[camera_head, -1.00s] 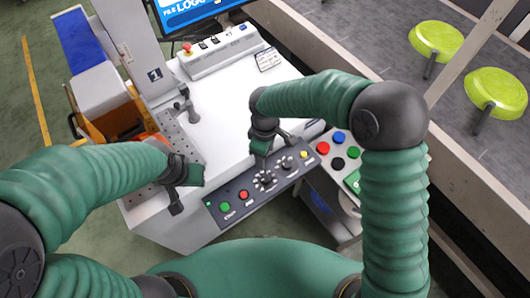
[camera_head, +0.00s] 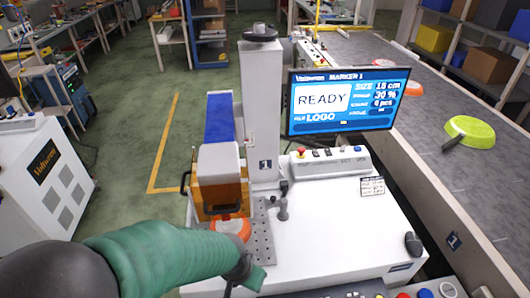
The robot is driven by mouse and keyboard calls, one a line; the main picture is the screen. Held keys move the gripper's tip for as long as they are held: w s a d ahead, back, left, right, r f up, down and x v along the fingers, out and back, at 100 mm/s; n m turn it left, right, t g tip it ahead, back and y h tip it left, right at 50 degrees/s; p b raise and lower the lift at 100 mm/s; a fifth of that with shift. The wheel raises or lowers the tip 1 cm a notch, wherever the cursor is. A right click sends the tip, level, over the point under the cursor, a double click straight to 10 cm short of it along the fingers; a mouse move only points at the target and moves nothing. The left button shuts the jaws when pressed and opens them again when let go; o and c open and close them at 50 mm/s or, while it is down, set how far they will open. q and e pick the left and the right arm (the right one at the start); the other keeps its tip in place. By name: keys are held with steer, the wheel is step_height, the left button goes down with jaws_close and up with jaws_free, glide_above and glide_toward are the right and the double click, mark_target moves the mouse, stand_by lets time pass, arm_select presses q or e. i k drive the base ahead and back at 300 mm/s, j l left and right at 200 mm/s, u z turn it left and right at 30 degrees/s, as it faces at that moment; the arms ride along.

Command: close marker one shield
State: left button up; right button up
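Marker one is the white machine (camera_head: 340,240) in the middle, with a "1" plate on its column (camera_head: 262,120) and a screen (camera_head: 340,101) reading "MARKER 1" and "READY". An orange pan (camera_head: 232,229) lies below the shield at the perforated plate (camera_head: 262,240). My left gripper (camera_head: 250,277) is at the machine's front left, nearer to me than the pan and shield and apart from the handle. Its fingers are partly hidden. My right gripper is out of view.
A control box with a red button (camera_head: 300,152) stands behind the white top. Buttons line the bottom edge. A conveyor (camera_head: 450,190) with a green pan (camera_head: 470,131) runs along the right. Green floor (camera_head: 140,215) is clear left of the machine.

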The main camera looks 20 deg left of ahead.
mark_target(194, 191)
steer(key=k+u, duration=0.15)
steer(key=u, duration=0.9)
